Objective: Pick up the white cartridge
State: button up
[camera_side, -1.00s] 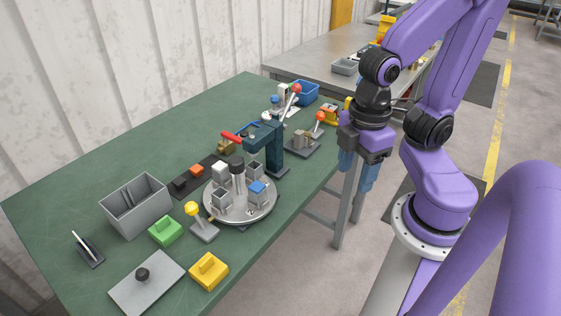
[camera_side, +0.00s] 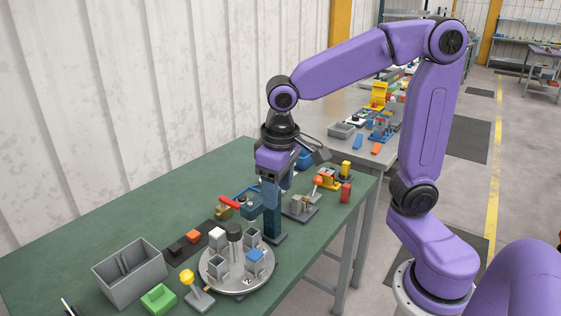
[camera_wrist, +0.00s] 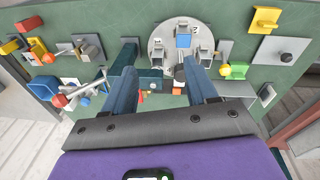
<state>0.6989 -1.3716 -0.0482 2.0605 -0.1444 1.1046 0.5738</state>
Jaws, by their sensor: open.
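The white cartridge (camera_side: 217,238) is a small white block standing in a grey holder on the round grey turntable (camera_side: 210,279), on its far side by the dark knobbed post. In the wrist view a small pale patch below the turntable (camera_wrist: 157,28) may be it, but I cannot tell surely. My gripper (camera_side: 277,198) points down over the table, above and behind the dark teal press (camera_side: 271,222), to the right of the cartridge. Its two blue fingers (camera_wrist: 160,55) are apart, with no object visibly held between them.
A blue block (camera_side: 255,255) sits in another holder. A grey bin (camera_side: 128,278), black and orange blocks (camera_side: 192,235) and a yellow-knobbed lever (camera_side: 187,276) surround it. Green tabletop is bare toward the wall.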

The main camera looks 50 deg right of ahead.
jog(key=w+d+r+m+g+h, duration=0.1)
jog(key=w+d+r+m+h, duration=0.15)
jog(key=w+d+m, duration=0.8)
jog(key=w+d+r+m+h, duration=0.1)
jog(key=w+d+r+m, duration=0.2)
jog(key=w+d+m, duration=0.7)
jog(key=shift+n, duration=0.35)
jog(key=x, duration=1.1)
jog(key=s+d+x, duration=0.1)
jog(key=x, duration=0.5)
jog(key=shift+s+r, duration=0.1)
jog(key=shift+r, duration=0.15)
jog(key=c, duration=0.9)
